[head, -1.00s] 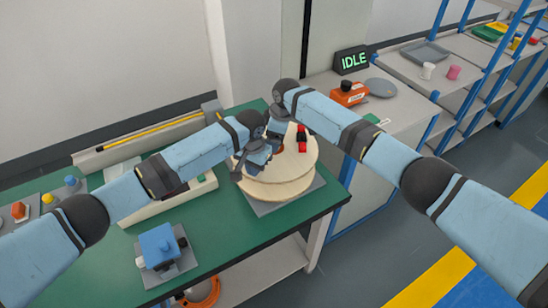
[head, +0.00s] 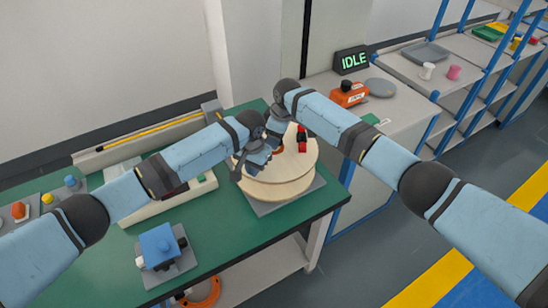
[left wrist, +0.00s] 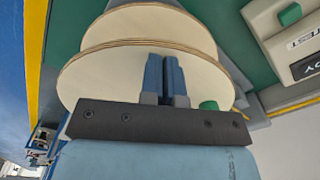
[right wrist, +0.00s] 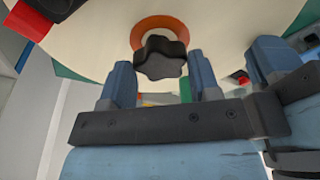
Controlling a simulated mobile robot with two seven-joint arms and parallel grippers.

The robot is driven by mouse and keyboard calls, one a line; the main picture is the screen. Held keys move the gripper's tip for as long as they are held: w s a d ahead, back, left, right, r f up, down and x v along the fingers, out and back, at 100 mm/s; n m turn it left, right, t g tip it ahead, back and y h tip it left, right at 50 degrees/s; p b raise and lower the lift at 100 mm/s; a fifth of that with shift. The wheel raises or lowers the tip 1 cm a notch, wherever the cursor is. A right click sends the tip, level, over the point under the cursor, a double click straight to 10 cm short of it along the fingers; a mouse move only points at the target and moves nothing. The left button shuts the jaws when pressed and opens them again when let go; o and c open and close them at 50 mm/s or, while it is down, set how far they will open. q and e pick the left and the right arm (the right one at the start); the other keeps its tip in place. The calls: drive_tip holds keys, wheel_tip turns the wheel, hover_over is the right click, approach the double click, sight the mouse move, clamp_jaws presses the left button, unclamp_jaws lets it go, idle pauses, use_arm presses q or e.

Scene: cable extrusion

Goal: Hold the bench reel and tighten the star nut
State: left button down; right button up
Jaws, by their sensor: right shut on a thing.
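The bench reel (head: 292,180) has pale wooden round flanges and sits on a grey plate on the green bench. Its flanges also show in the left wrist view (left wrist: 110,72). The black star nut (right wrist: 160,58) sits at the reel's hub in front of an orange ring (right wrist: 172,28). My right gripper (right wrist: 163,82) has its fingers either side of the nut and is shut on it. In the head view, my right gripper (head: 274,140) covers the nut. My left gripper (left wrist: 163,75) is at the reel's rim, its fingers together; I see nothing between them.
A red and black part (head: 302,138) stands on the reel's top face. A blue device (head: 160,246) is on the bench at front left. A long beige unit (head: 160,198) lies behind it. An IDLE sign (head: 351,60) and an orange box (head: 349,94) stand on the side cabinet.

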drive_tip(key=m, duration=0.3)
drive_tip(key=m+t, duration=0.1)
drive_tip(key=m, duration=0.2)
drive_tip(key=shift+a+h, duration=0.1)
drive_tip(key=shift+h, duration=0.2)
drive_tip(key=m+h, duration=0.1)
drive_tip(key=m, duration=0.4)
drive_tip(key=shift+m+t, duration=0.3)
drive_tip(key=shift+m, duration=0.1)
drive_tip(key=o, duration=0.4)
drive_tip(key=shift+m, duration=0.3)
drive_tip(key=o, duration=0.5)
drive_tip(key=shift+w, duration=0.1)
drive_tip(key=shift+c, duration=0.2)
drive_tip(key=n+y, duration=0.1)
drive_tip(key=n, duration=0.6)
drive_tip(key=n+g, duration=0.1)
drive_tip(key=n, duration=0.3)
drive_tip(key=shift+y, duration=0.3)
drive_tip(key=n+g, duration=0.1)
drive_tip(key=n, duration=0.2)
drive_tip(key=shift+n, duration=0.3)
